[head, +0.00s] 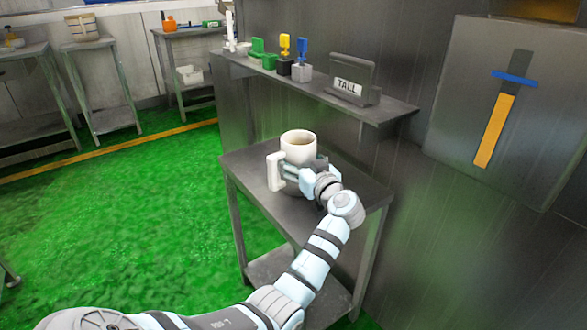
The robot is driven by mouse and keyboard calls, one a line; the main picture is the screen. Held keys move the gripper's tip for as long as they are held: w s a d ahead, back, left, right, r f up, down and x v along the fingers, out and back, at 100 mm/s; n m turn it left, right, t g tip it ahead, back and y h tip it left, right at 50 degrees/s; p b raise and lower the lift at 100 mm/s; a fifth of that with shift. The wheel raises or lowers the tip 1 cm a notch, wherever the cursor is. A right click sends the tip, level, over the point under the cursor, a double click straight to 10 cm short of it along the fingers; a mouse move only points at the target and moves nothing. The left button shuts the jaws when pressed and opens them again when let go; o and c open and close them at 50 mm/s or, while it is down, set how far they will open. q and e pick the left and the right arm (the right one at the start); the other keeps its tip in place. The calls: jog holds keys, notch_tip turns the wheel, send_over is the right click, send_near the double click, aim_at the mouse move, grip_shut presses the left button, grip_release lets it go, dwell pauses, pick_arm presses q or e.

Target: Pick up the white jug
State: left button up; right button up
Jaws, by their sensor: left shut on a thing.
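The white jug (299,141) is upright over the small metal table (243,165), with its open rim up and its square handle towards the left. My left gripper (297,172) is shut on the jug's body from the right and front. The gripper and wrist hide the jug's lower right side. I cannot tell whether the jug's base touches the table top. My right gripper is not in view.
A metal shelf (395,108) behind the table holds a TALL sign (349,87) and several small coloured items. A wall panel (510,110) with a yellow bar is at right. Green floor (110,230) is open at left; more tables (105,47) stand far back.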

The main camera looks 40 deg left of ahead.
pick_arm(q)
jog(key=shift+r, duration=0.2)
notch_tip(320, 180, up, 20)
jog(key=p, duration=0.6)
jog(key=shift+f+p, duration=0.2)
jog(key=shift+p, duration=0.2)
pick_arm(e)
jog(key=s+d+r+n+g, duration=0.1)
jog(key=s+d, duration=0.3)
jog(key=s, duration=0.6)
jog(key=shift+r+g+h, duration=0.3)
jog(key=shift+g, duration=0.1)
